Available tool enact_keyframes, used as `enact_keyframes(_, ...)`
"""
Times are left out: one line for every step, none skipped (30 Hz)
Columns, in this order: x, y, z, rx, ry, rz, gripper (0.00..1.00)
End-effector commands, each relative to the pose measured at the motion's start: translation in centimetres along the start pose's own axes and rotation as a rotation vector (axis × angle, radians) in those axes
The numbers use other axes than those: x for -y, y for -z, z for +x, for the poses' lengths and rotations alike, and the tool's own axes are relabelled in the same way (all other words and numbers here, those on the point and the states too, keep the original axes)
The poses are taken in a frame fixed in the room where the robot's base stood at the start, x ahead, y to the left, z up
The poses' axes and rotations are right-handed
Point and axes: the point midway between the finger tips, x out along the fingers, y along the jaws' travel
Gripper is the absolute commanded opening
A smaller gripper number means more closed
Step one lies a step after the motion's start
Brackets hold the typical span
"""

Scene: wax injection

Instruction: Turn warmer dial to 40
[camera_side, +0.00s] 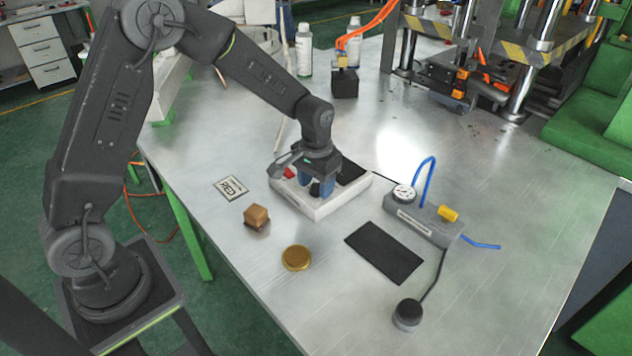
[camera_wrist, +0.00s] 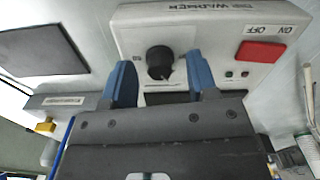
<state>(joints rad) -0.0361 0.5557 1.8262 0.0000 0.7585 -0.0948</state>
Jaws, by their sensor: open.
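The warmer (camera_side: 315,208) is a white box on the metal table, with a red switch (camera_side: 289,173) and a dark plate (camera_side: 350,172) on top. In the wrist view the warmer (camera_wrist: 215,25) shows upside-down lettering, the red ON/OFF switch (camera_wrist: 263,52) and a black round dial (camera_wrist: 160,61). My gripper (camera_side: 322,188) is over the warmer. In the wrist view its blue fingers (camera_wrist: 161,82) are apart, one on each side of the dial, with gaps between them and it. The dial's number markings cannot be read.
A grey block with a gauge (camera_side: 423,216), yellow knob and blue hose stands right of the warmer. A black mat (camera_side: 384,252), black round knob (camera_side: 407,314), brass disc (camera_side: 296,258), brown cube (camera_side: 256,217) and printed card (camera_side: 230,187) lie around the front. Bottles (camera_side: 303,50) stand behind.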

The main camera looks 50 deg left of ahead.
Motion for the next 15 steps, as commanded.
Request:
enact_keyframes(0.0, 0.0, 0.0, 0.001, 0.0, 0.0, 0.53)
enact_keyframes(0.0, 0.0, 0.0, 0.001, 0.0, 0.0, 0.53)
enact_keyframes(0.0, 0.0, 0.0, 0.001, 0.0, 0.0, 0.53)
enact_keyframes(0.0, 0.0, 0.0, 0.001, 0.0, 0.0, 0.53)
enact_keyframes(0.0, 0.0, -0.1, 0.0, 0.0, 0.0, 0.53)
enact_keyframes(0.0, 0.0, -0.3, 0.0, 0.0, 0.0, 0.53)
enact_keyframes(0.0, 0.0, -0.5, -0.001, 0.0, 0.0, 0.53)
enact_keyframes(0.0, 0.0, -0.8, -0.002, 0.0, 0.0, 0.53)
enact_keyframes(0.0, 0.1, -1.3, -0.003, 0.0, 0.0, 0.53)
enact_keyframes(0.0, 0.1, -1.8, -0.003, 0.0, 0.0, 0.53)
enact_keyframes(0.0, 0.1, -2.3, -0.004, 0.0, 0.0, 0.53)
enact_keyframes(0.0, 0.0, -3.1, -0.004, 0.0, 0.0, 0.53)
enact_keyframes(0.0, 0.1, -3.8, -0.005, -0.001, 0.0, 0.53)
enact_keyframes(0.0, 0.1, -4.5, -0.006, -0.001, 0.0, 0.53)
enact_keyframes(0.0, 0.1, -5.4, -0.006, -0.001, 0.0, 0.53)
